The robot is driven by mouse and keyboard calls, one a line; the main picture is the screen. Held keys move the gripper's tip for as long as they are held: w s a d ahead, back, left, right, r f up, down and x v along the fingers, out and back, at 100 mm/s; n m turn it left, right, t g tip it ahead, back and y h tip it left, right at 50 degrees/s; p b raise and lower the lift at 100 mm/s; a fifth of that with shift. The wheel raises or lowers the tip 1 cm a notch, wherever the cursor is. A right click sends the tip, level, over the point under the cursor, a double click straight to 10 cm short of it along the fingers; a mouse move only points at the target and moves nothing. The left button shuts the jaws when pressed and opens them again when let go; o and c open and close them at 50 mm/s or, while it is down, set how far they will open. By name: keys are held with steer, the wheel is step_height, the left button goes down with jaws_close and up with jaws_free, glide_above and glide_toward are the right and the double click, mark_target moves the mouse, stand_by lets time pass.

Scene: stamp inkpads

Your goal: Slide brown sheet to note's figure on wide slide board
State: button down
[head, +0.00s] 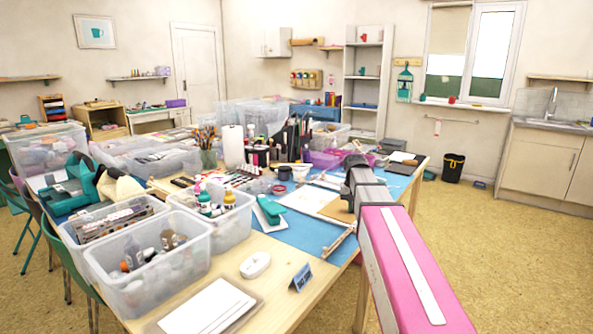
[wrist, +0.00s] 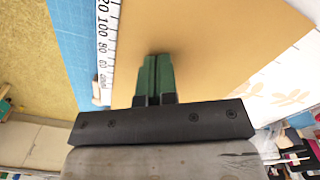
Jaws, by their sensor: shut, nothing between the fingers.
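A brown sheet (wrist: 215,35) lies flat under my gripper and fills much of the wrist view. In the head view the brown sheet (head: 338,208) shows partly behind my arm. A white ruler scale (wrist: 105,45) with figures such as 100, 80 and 60 runs along the sheet's left side. My gripper (wrist: 158,62) has its green fingers together and empty, over the sheet; I cannot tell whether the tips touch it. A small blue folded note (head: 300,277) stands at the table's front; its figure is too small to read. I cannot make out the board's full outline.
A blue mat (wrist: 68,30) lies beyond the ruler. A white sheet with pale leaf prints (wrist: 290,85) lies to the right in the wrist view.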

steer(key=shift+d, duration=0.35)
stand_by(0.4)
steer(key=shift+r, duration=0.1)
steer(key=shift+r, duration=3.4)
steer(key=shift+s, duration=0.15)
